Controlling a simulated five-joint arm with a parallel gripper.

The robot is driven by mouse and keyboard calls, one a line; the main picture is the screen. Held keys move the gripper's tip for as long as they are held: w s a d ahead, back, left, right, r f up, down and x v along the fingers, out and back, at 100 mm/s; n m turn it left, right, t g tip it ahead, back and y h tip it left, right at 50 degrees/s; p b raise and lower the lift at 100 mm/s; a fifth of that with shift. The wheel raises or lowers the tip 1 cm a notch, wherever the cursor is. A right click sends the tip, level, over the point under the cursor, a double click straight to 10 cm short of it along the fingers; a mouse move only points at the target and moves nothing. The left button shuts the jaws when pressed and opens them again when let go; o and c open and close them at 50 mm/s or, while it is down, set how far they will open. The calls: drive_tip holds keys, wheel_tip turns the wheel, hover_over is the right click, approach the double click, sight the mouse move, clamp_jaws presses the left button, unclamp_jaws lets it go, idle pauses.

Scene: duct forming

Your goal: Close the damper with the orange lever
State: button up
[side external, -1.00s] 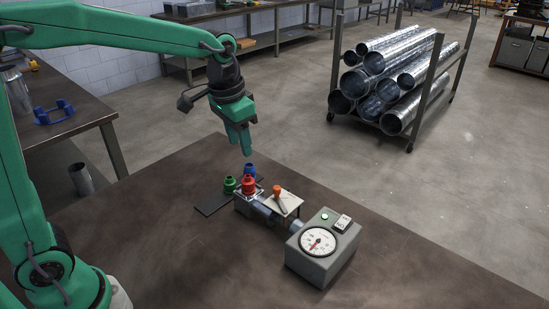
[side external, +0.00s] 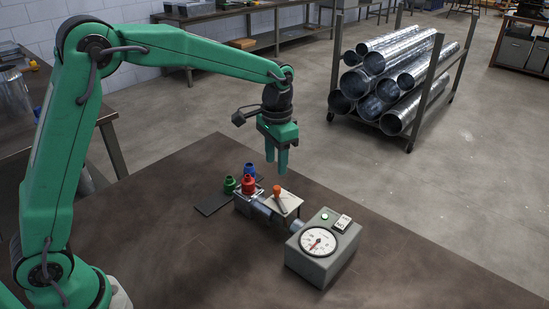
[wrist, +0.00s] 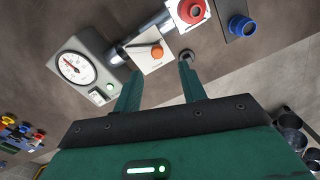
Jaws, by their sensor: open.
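The orange lever (side external: 278,194) stands on a pale plate (side external: 291,203) over the grey duct (side external: 262,209). In the wrist view its round orange knob (wrist: 157,52) shows ahead of my fingers. My gripper (side external: 276,166) is open and empty, fingers pointing down, above the lever and apart from it. In the wrist view my gripper (wrist: 158,87) has its two fingers spread, with the plate beyond the gap. A grey box with a round dial (side external: 322,249) stands at the duct's right end; the small dial reading cannot be made out.
Red (side external: 248,185), green (side external: 229,185) and blue (side external: 249,169) fittings stand close by at the duct's left end. A dark flat mat (side external: 214,202) lies beside them. The front of the brown table is clear. A rack of metal pipes (side external: 390,85) stands on the floor behind.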

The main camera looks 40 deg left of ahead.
sight(277, 187)
drive_tip(key=shift+s+d+f, duration=0.1)
drive_tip(key=shift+d+f, duration=0.05)
drive_tip(key=shift+f, duration=3.65)
clamp_jaws()
